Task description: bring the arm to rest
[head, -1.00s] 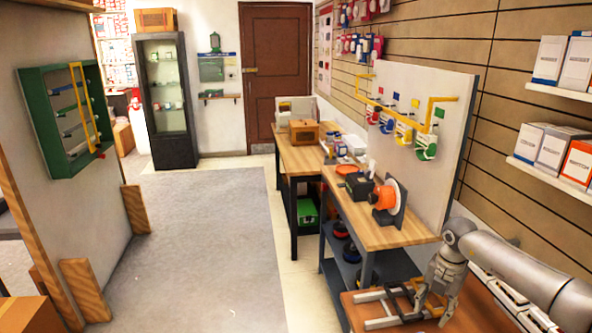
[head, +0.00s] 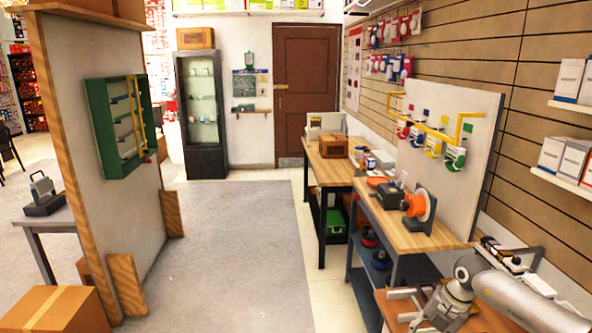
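My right arm (head: 510,298) comes in from the lower right corner and bends downward at a grey joint. My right gripper (head: 436,316) is at the bottom edge, low over a wooden bench top (head: 385,308). It is small and partly cut off, so I cannot tell whether its fingers are open or shut. A pale frame-like piece (head: 405,293) lies just left of it; I cannot tell if they touch. My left arm and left gripper are not in view.
A workbench (head: 408,238) with an orange disc machine (head: 420,205) stands beyond the arm, before an upright tool panel (head: 450,150). A partition with a green rack (head: 100,130) and a cardboard box (head: 55,308) are at left. The grey floor (head: 235,245) between is clear.

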